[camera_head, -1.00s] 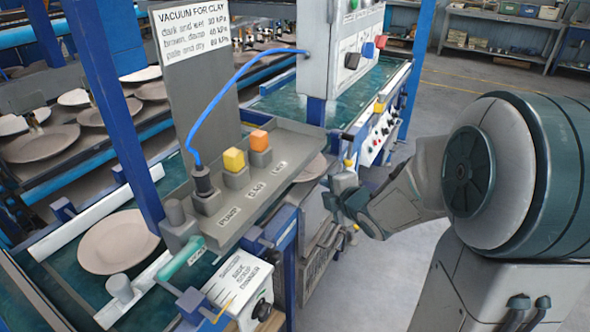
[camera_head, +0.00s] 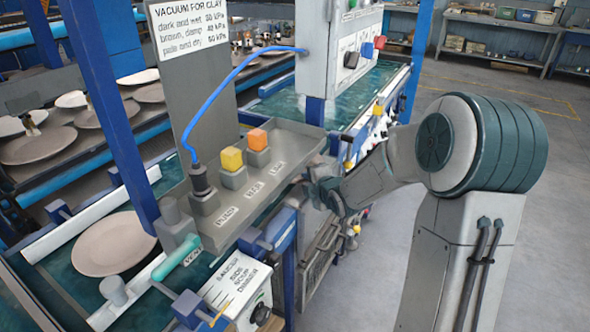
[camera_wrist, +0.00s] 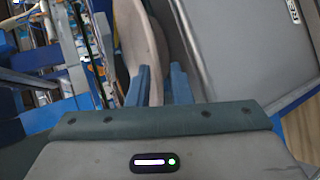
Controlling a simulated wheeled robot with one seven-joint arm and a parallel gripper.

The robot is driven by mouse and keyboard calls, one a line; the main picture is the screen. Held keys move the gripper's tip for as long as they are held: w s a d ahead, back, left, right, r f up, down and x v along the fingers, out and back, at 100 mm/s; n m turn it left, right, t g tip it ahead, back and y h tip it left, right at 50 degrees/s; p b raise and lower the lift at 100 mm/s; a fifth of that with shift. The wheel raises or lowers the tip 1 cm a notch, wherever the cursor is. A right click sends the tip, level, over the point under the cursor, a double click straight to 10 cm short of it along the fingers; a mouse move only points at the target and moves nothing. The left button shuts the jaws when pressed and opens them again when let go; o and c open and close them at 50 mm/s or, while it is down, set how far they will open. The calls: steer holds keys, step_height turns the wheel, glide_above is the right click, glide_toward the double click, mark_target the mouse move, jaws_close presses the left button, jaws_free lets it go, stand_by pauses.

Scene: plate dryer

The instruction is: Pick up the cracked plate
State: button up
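My gripper (camera_head: 322,190) is at the right end of the grey tray in the head view. In the wrist view, its two blue fingers (camera_wrist: 160,88) stand apart, with a beige curved plate (camera_wrist: 140,40) at and between their tips. I cannot tell whether they touch it. In the head view this plate is mostly hidden by my gripper. Another round beige plate (camera_head: 113,244) lies flat at the lower left between white rails. I see no clear crack on either plate.
The grey tray (camera_head: 283,186) carries an orange block (camera_head: 257,139), a yellow block (camera_head: 231,159) and a black plug with a blue hose (camera_head: 240,72). A blue post (camera_head: 108,110) rises at left. Racks of plates stand behind. The floor at right is open.

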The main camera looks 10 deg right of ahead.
steer(key=shift+w+f, duration=0.1)
steer(key=shift+w, duration=0.05)
jaws_close()
